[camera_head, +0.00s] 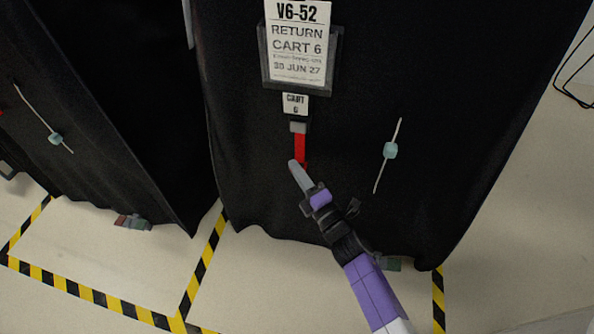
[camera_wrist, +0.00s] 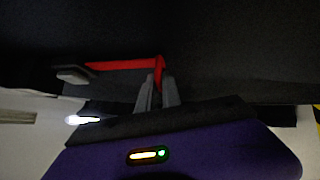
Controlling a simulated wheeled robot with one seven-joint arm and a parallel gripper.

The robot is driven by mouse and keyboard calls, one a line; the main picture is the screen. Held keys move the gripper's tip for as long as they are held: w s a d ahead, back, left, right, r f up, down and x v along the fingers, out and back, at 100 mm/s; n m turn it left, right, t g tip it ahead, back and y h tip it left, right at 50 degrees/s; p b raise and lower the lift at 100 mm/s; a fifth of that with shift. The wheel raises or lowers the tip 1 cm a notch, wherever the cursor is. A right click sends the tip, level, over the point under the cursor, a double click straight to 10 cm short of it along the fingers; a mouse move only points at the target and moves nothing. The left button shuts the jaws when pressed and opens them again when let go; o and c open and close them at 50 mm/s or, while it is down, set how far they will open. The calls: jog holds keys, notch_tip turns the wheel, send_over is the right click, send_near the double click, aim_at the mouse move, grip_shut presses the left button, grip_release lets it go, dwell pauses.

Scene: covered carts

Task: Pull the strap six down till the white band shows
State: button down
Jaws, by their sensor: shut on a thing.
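The red strap (camera_head: 299,146) of cart 6 hangs from a grey buckle (camera_head: 298,127) under the small "CART 6" tag (camera_head: 295,104) on the black cover. All of the strap that shows is red. My gripper (camera_head: 298,168) is at the strap's lower end, shut on it. In the wrist view the strap (camera_wrist: 125,65) runs from the buckle (camera_wrist: 72,74) at the left to a bend between my gripper's fingertips (camera_wrist: 158,82). The part between the fingers is mostly hidden.
A "RETURN CART 6" sign (camera_head: 297,45) hangs above. A cord with a pale blue toggle (camera_head: 390,150) is to the right. Another covered cart (camera_head: 105,110) stands at the left, with its own cord and toggle (camera_head: 55,139). Yellow-black tape (camera_head: 90,294) marks the pale floor.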

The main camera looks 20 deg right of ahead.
notch_tip(320, 180, down, 4)
jog(key=b, duration=0.2)
jog(key=shift+f+b, duration=0.1)
jog(key=shift+b, duration=0.25)
jog(key=c, duration=1.5)
grip_release()
jog(key=shift+c, duration=0.2)
jog(key=shift+s, duration=0.15)
jog(key=r+p+v, duration=0.1)
jog(key=v, duration=0.6)
jog(key=shift+s+f, duration=0.3)
jog(key=shift+f, duration=0.1)
